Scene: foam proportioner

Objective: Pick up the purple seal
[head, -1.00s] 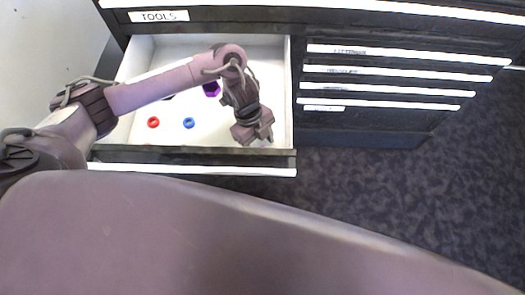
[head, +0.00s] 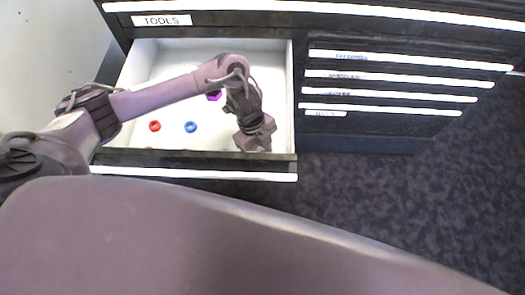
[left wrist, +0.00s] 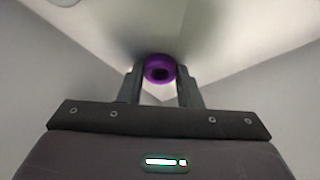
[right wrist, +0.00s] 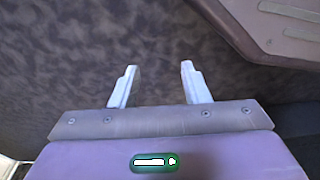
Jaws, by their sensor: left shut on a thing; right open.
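The purple seal (left wrist: 160,69) is a small ring that sits between the two fingers of my left gripper (left wrist: 160,83) in the left wrist view. The fingers are shut on it. In the head view my left gripper (head: 255,139) is inside the open drawer, at its front right corner, and the seal there is hidden by the gripper. My right gripper (right wrist: 158,85) is open and empty above dark carpet in the right wrist view. It is not visible in the head view.
The open white drawer (head: 155,70) also holds a red ring (head: 154,126), a blue ring (head: 190,127) and a purple object (head: 214,96) partly behind my arm. Closed drawers (head: 400,82) stand to the right. The drawer's front wall (head: 190,158) is near my left gripper.

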